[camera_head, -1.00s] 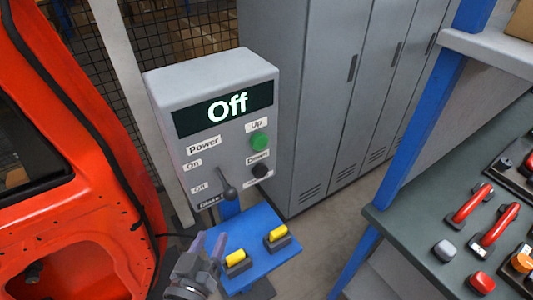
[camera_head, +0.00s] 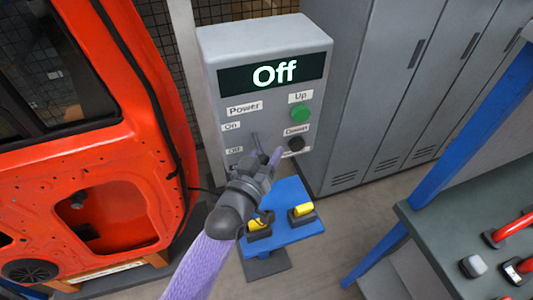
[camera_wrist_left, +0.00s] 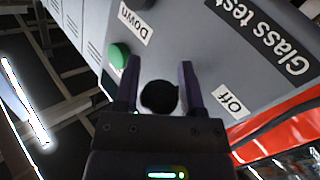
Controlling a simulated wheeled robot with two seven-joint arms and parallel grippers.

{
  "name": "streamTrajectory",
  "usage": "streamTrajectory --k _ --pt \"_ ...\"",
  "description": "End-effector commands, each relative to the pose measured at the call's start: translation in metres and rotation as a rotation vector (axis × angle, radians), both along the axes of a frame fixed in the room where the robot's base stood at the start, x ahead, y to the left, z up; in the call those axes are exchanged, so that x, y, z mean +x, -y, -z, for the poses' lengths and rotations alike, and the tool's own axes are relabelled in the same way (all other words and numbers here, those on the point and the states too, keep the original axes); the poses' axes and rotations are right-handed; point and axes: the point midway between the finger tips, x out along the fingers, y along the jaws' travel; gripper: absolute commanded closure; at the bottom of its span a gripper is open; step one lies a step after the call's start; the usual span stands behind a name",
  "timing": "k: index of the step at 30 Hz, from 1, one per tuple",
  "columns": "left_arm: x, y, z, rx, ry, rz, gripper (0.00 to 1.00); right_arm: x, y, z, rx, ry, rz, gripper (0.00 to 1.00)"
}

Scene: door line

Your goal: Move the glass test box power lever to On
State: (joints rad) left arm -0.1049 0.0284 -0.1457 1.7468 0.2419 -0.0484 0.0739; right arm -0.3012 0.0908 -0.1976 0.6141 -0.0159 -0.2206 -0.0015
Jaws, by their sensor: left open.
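The grey glass test box (camera_head: 265,35) stands at the centre of the head view, its screen (camera_head: 273,73) reading "Off". In the wrist view the round black knob of the power lever (camera_wrist_left: 159,97) lies between the two fingers, beside the "Off" label (camera_wrist_left: 231,102). My left gripper (camera_head: 266,157) is open in front of the lower part of the panel and hides most of the lever in the head view. In the wrist view my left gripper (camera_wrist_left: 158,68) has a finger on each side of the knob, with gaps visible. My right gripper is not in view.
A green Up button (camera_head: 302,113) and a black Down button (camera_head: 296,144) sit right of the lever. A blue stand (camera_head: 290,235) with yellow pieces is below. An orange car door (camera_head: 85,190) is close on the left; grey lockers (camera_head: 400,90) stand right.

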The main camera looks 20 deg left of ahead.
Motion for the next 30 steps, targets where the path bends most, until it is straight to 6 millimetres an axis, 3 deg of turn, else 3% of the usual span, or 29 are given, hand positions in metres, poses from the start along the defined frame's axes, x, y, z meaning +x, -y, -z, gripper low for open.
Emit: streamTrajectory --k 3,4,11,30 --pt "-0.0002 -0.0001 -0.0001 0.0 0.0 0.0 0.48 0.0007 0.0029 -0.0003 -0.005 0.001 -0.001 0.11" --pt "-0.0002 0.0 0.0 0.0 0.0 0.0 0.53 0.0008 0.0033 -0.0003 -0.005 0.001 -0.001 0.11" --pt "-0.0003 0.0 0.0 0.0 0.0 0.0 1.0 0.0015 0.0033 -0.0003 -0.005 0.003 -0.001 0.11" --pt "-0.0005 -0.0001 0.0001 0.001 -0.001 0.0 1.0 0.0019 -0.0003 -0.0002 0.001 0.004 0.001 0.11"
